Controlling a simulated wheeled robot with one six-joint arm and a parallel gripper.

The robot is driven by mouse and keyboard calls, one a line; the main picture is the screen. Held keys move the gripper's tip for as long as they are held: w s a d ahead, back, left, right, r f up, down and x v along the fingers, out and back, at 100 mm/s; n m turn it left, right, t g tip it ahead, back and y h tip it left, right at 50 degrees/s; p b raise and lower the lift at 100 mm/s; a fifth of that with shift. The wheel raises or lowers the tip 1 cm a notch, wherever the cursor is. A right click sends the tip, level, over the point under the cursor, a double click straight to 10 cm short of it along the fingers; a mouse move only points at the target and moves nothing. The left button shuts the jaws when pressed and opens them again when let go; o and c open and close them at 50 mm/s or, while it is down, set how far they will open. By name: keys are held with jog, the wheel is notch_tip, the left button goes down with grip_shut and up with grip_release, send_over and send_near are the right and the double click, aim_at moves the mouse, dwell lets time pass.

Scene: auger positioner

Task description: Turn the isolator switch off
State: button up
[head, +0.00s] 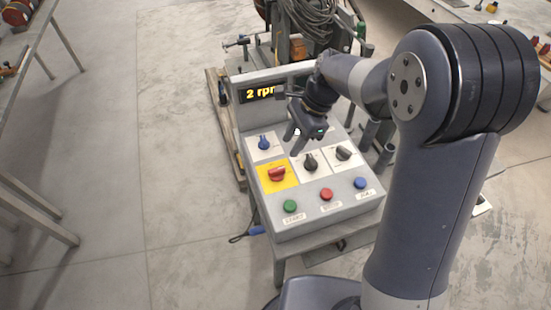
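The control box (252,123) has a sloped grey panel facing me. The isolator switch is a red rotary knob (277,174) on a yellow square plate (290,184) at the panel's left middle. Its handle lies roughly sideways across the plate. My gripper (291,147) hangs above the panel, up and to the right of the red knob in the picture, and apart from it. A light gap shows between its dark fingers, so it looks open and empty. No part of the red knob is hidden.
A blue knob (263,143), a black knob (310,162) and a grey knob (344,153) surround the isolator. Green (290,206), red (326,194) and blue (361,182) buttons line the front. A display (261,93) reads "2 rpm". Floor left of the box is clear.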

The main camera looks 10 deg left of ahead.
aim_at(277, 169)
jog(key=p+x, duration=0.1)
jog(key=x, duration=0.9)
jog(key=shift+s+d, duration=0.1)
jog(key=shift+c, duration=0.4)
grip_shut()
